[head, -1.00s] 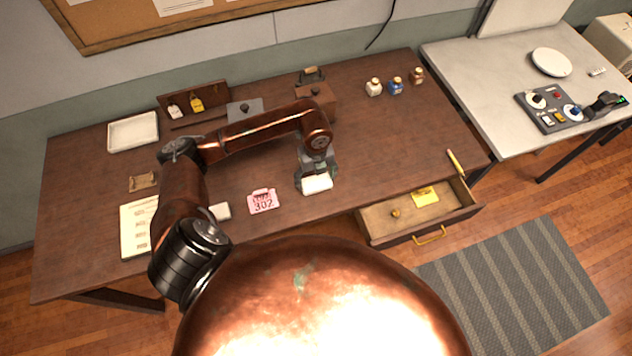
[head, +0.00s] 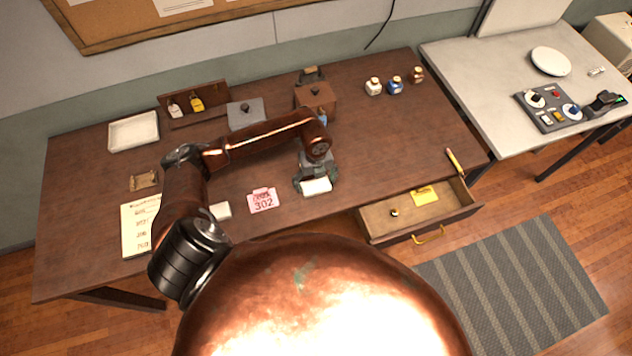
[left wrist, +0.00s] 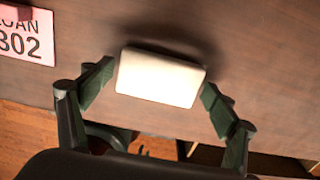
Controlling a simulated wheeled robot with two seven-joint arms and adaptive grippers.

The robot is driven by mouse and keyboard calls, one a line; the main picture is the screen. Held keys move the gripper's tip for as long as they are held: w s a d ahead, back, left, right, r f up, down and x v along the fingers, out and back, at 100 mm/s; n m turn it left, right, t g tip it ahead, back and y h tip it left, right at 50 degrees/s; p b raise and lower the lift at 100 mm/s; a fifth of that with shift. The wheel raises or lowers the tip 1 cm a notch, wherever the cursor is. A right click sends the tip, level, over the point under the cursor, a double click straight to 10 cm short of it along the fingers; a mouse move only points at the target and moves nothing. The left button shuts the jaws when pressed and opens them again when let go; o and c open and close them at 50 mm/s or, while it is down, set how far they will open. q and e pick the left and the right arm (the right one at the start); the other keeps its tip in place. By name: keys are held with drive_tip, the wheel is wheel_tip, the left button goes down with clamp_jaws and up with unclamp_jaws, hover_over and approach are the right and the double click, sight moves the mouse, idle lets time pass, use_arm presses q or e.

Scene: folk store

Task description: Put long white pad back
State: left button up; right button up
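The white pad (head: 316,187) is near the table's front edge, below my left gripper (head: 315,178) in the head view. In the left wrist view, the pad (left wrist: 160,78) is between the two dark green fingers of my left gripper (left wrist: 159,75). The fingertips are close to its two short ends. A thin gap seems to show at its left end, and I cannot tell whether the fingers touch it. A dark shadow lies along its upper edge. I cannot tell whether it rests on the wood. My right gripper is not in view.
A pink tag (head: 263,201) and a smaller white block (head: 221,210) lie left of the pad. An open drawer (head: 382,224) sticks out at the right front. A white tray (head: 133,131) is at the back left. The table right of my gripper (head: 410,140) is mostly clear.

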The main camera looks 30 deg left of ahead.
sight(316, 184)
use_arm(q)
drive_tip(key=shift+o, duration=0.7)
drive_tip(key=shift+r, duration=0.6)
wheel_tip(316, 184, up, 11)
drive_tip(key=b, duration=0.1)
drive_tip(key=shift+r, duration=0.1)
